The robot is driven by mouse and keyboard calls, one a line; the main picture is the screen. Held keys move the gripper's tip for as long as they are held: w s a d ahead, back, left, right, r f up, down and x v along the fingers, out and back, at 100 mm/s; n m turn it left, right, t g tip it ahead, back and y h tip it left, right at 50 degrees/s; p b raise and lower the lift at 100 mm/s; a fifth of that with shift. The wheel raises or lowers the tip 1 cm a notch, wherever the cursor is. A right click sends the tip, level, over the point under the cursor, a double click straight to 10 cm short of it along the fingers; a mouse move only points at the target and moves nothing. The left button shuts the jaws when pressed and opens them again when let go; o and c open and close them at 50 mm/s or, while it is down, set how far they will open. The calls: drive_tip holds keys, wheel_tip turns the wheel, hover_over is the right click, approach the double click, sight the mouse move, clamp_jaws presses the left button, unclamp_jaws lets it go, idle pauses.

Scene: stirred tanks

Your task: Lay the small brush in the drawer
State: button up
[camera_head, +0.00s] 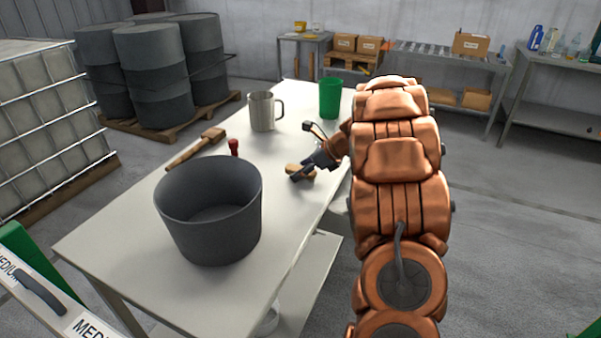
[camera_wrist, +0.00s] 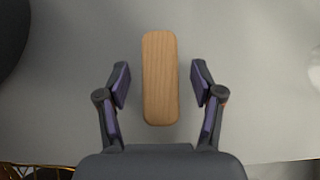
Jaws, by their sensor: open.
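The small brush (camera_wrist: 160,78) shows in the wrist view as a pale wooden block with rounded ends, lying on the table; no bristles are visible. In the head view its tan body (camera_head: 301,171) is partly hidden by my gripper (camera_head: 306,168). In the wrist view my open gripper (camera_wrist: 160,82) has one finger on each side of the brush, with a gap on both sides. A drawer front (camera_head: 45,295) with a dark handle and a "MEDIUM" label is at the lower left, cut by the frame. I cannot tell whether it is open.
On the white table (camera_head: 120,245) stand a big dark grey tub (camera_head: 210,225), a metal mug (camera_head: 262,112) and a green cup (camera_head: 330,98). A wooden-handled tool (camera_head: 195,148) and a red-topped item (camera_head: 233,147) are behind the tub. The table's right edge is near my gripper.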

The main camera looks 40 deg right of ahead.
drive_tip(key=shift+w+a+f, duration=0.15)
drive_tip(key=shift+w+f, duration=0.1)
drive_tip(key=shift+f, duration=0.05)
clamp_jaws()
idle(0.5)
drive_tip(key=shift+r, duration=0.1)
